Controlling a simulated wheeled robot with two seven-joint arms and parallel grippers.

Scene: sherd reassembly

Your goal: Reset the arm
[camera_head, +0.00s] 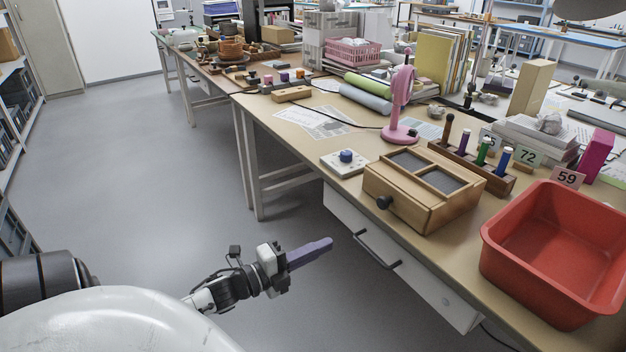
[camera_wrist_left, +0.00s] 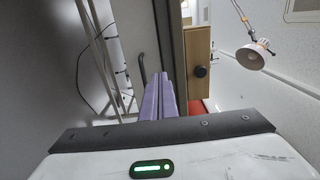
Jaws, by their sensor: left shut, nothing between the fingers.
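My left gripper (camera_head: 310,252) reaches in from the lower left of the head view, beside the table's front edge and over the floor. Its purple fingers are together with nothing between them. The fingers also show in the left wrist view (camera_wrist_left: 160,98), side by side and pointing away. The gripper is apart from the white drawer front (camera_head: 395,258) under the tabletop. My right gripper is not in either view.
The tabletop (camera_head: 290,115) holds a wooden box (camera_head: 425,190) with a dark knob, a red bin (camera_head: 555,250), a pink lamp (camera_head: 400,105) and a pegged rack (camera_head: 470,165). A drawer handle (camera_head: 375,250) sticks out of the drawer. The grey floor (camera_head: 140,190) at left is clear.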

